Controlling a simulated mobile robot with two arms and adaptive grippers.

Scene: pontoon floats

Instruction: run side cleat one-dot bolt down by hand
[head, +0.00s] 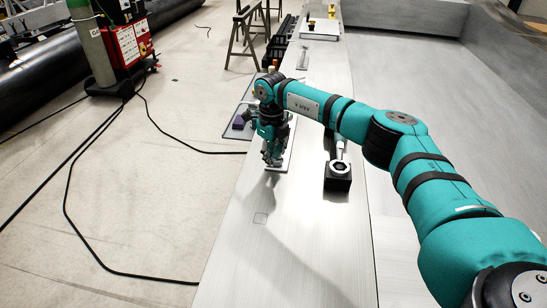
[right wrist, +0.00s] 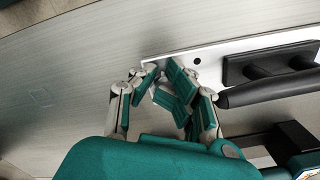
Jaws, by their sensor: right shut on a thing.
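My right gripper (head: 271,160) is low over the near end of a pale plate (head: 288,158) on the grey deck. In the right wrist view its teal-padded fingers (right wrist: 163,86) are closed together at the plate's end. The pale plate (right wrist: 222,50) has a dark open hole (right wrist: 197,61) just beside the fingers. A black cleat (right wrist: 272,62) sits on the plate farther right, with a long black bar reaching toward the fingers. My left gripper is not in view.
A black block (head: 338,180) with a ring-ended tool stands on the deck to the right. A grey mat with a purple item (head: 240,121) lies left of the gripper. Black bins (head: 278,45) are farther back. The near deck (head: 290,250) is clear.

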